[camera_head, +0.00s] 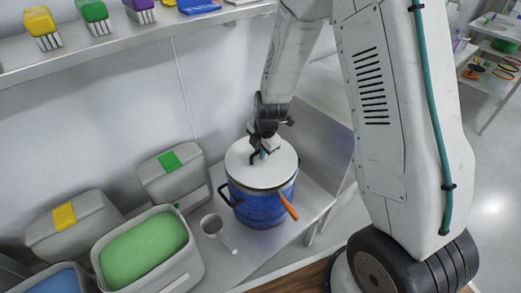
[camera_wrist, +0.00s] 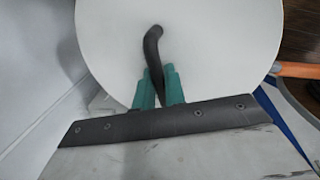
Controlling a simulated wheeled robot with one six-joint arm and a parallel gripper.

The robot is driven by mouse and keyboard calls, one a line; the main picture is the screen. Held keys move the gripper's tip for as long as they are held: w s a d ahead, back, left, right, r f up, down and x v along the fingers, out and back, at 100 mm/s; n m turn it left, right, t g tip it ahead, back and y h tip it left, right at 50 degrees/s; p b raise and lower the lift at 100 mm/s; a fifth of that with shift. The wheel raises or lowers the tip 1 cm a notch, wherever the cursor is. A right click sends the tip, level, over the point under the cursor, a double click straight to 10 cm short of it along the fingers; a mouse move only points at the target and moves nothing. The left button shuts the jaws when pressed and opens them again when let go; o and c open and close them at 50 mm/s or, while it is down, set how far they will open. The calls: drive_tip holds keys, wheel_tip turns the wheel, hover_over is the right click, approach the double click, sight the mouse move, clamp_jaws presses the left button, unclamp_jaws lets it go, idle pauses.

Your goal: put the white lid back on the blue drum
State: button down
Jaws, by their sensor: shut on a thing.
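The white lid (camera_head: 246,165) is a round disc with a dark handle. In the head view it lies over the top of the blue drum (camera_head: 262,205); whether it is fully seated I cannot tell. The drum stands upright on the bench, with a dark loop on its left side. My gripper (camera_head: 264,150) is above the lid, shut on its handle. In the wrist view the lid (camera_wrist: 215,60) fills the upper middle, and the teal fingers of my gripper (camera_wrist: 163,85) close around the dark bent handle (camera_wrist: 153,45). A little blue shows at the lower right.
An orange handle (camera_head: 289,206) sticks out at the drum's right side. Grey lidded containers (camera_head: 172,183) line the wall. A shelf (camera_head: 120,55) with brushes runs above.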

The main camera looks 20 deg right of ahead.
sight(263, 161)
drive_tip(key=shift+f, duration=0.7)
drive_tip(key=c, duration=1.4)
unclamp_jaws()
drive_tip(key=shift+r, duration=0.1)
drive_tip(key=r, duration=0.2)
drive_tip(key=s+r, duration=0.1)
drive_tip(key=r, duration=0.4)
drive_tip(key=shift+s+d+r, duration=0.25)
